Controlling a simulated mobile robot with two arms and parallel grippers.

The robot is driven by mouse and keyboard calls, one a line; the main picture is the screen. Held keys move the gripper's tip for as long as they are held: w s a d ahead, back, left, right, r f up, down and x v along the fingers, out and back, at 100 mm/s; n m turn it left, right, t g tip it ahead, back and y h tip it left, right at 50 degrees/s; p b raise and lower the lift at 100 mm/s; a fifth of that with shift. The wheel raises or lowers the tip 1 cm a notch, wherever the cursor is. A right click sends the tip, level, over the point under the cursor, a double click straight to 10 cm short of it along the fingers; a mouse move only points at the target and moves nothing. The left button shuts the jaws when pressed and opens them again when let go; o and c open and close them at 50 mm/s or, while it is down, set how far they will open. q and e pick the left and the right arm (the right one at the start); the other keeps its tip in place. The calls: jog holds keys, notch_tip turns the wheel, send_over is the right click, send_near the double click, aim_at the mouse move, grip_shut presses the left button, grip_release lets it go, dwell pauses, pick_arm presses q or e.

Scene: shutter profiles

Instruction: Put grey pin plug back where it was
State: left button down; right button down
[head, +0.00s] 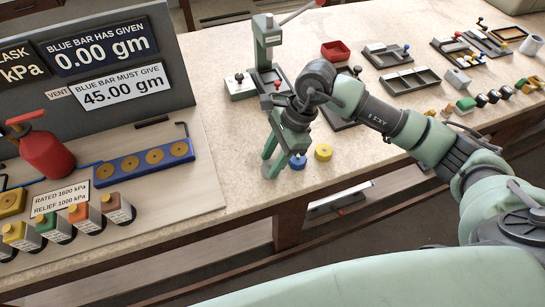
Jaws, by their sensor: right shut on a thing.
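My right gripper (281,163) points down over the front part of the stone-topped bench, near its front edge. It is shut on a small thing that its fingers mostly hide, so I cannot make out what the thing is. I cannot pick out the grey pin plug for certain anywhere in the head view. A blue round piece (298,161) sits just right of the fingers, and a yellow ring (323,152) lies beside it on the bench. My left gripper is not in view.
A press with a red lever (268,45) stands behind the gripper. A blue strip with several brass discs (145,161) and a red cylinder (47,154) are on the left. A red tray (335,51) and a grey compartment tray (409,81) lie at the back right.

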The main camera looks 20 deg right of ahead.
jog(key=shift+f, duration=0.2)
jog(key=c, duration=0.9)
grip_release()
jog(key=shift+o, duration=0.2)
jog(key=shift+r, duration=0.1)
jog(key=shift+r, duration=0.15)
jog(key=shift+d+r, duration=0.15)
jog(key=shift+r, duration=0.1)
jog(key=b+v, duration=0.3)
jog(key=v, duration=0.8)
jog(key=shift+r, duration=0.15)
jog(key=shift+d, duration=0.1)
